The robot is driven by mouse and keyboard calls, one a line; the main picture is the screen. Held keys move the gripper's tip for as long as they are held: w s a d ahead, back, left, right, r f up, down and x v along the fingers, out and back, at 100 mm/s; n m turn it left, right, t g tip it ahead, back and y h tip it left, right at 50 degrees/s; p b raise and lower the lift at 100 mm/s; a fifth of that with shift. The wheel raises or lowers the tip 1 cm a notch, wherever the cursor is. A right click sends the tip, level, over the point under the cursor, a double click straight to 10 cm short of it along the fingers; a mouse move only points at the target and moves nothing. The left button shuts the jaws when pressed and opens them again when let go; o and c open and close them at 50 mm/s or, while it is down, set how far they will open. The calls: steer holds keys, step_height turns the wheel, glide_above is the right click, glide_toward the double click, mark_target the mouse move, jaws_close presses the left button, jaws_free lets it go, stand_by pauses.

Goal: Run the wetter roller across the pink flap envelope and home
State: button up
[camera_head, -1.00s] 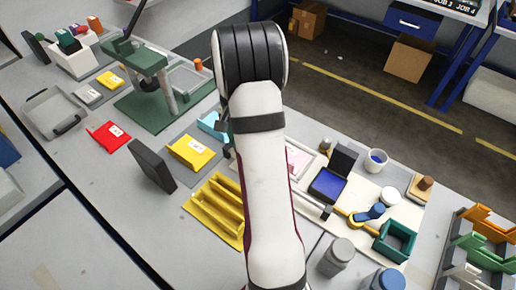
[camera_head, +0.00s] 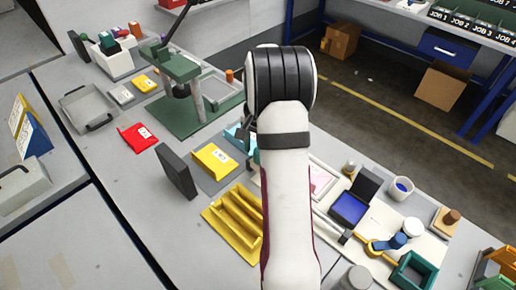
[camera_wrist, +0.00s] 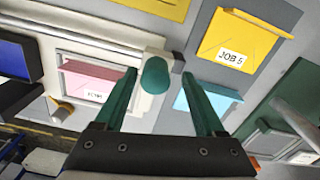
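The pink flap envelope (camera_wrist: 88,85) lies on a pale tray at left in the wrist view, with a white label and its darker pink flap band along the upper edge. In the head view a pink part (camera_head: 320,180) shows just right of my arm. My gripper (camera_wrist: 160,75) has two dark green fingers, spread apart. A dark green rounded handle (camera_wrist: 154,76) lies between them with gaps on both sides. A white cylinder (camera_wrist: 154,52) is beside its far end; together they look like the wetter roller, but I cannot be sure. My arm hides the fingertips in the head view.
A yellow rack (camera_head: 236,222) is at left.

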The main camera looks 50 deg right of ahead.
step_height(320, 180, up, 16)
stand_by(0.3)
steer(key=shift+f, duration=0.1)
steer(key=f, duration=1.6)
steer(key=shift+s, duration=0.3)
steer(key=shift+r, duration=0.1)
jaws_close()
